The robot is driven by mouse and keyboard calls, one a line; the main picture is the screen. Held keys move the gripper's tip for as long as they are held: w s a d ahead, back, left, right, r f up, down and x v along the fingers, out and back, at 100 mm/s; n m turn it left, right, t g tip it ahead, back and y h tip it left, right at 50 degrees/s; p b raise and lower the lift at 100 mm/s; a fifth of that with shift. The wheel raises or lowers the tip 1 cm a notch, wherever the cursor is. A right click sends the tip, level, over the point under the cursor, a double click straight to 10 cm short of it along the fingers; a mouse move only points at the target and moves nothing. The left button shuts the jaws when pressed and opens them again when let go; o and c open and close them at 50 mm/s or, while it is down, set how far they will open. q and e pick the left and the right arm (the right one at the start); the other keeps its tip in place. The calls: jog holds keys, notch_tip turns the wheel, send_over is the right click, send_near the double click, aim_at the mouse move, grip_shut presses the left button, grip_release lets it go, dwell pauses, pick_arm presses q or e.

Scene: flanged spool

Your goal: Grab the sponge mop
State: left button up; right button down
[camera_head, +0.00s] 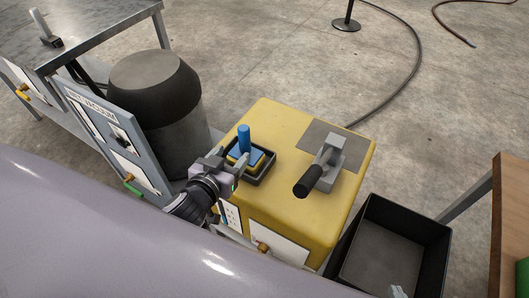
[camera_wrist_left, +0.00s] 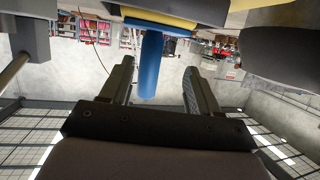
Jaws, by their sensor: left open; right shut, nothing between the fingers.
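The sponge mop has an upright blue handle (camera_head: 244,137) above a blue and yellow head (camera_head: 254,158), which sits in a small black tray (camera_head: 267,171) on a yellow cabinet. My left gripper (camera_head: 238,163) is open beside the mop, at the tray's near left side, and hides part of the mop's base. In the left wrist view the picture is upside down. The blue handle (camera_wrist_left: 150,66) shows there between the two open fingers (camera_wrist_left: 159,80), closer to the left one. I cannot tell how deep it lies between them.
The yellow cabinet (camera_head: 290,222) also carries a grey clamp-like device with a black handle (camera_head: 308,181) on a grey plate. An open black bin (camera_head: 385,270) stands to its right. A dark drum (camera_head: 160,100) and a grey panel (camera_head: 112,135) stand left.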

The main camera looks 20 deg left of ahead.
aim_at(248, 138)
pick_arm(q)
jog(key=shift+w+d+r, duration=0.1)
jog(key=shift+w+d, duration=0.05)
jog(key=shift+w, duration=0.3)
jog(key=shift+w+d+r, duration=0.1)
jog(key=shift+w+d, duration=0.05)
jog(key=shift+w, duration=0.3)
jog(key=shift+d+x, duration=0.15)
jog(key=shift+x, duration=1.5)
jog(key=shift+d+x, duration=0.15)
jog(key=shift+x, duration=1.55)
jog(key=shift+r, duration=0.15)
jog(key=c, duration=1)
grip_shut()
jog(key=shift+r, duration=0.15)
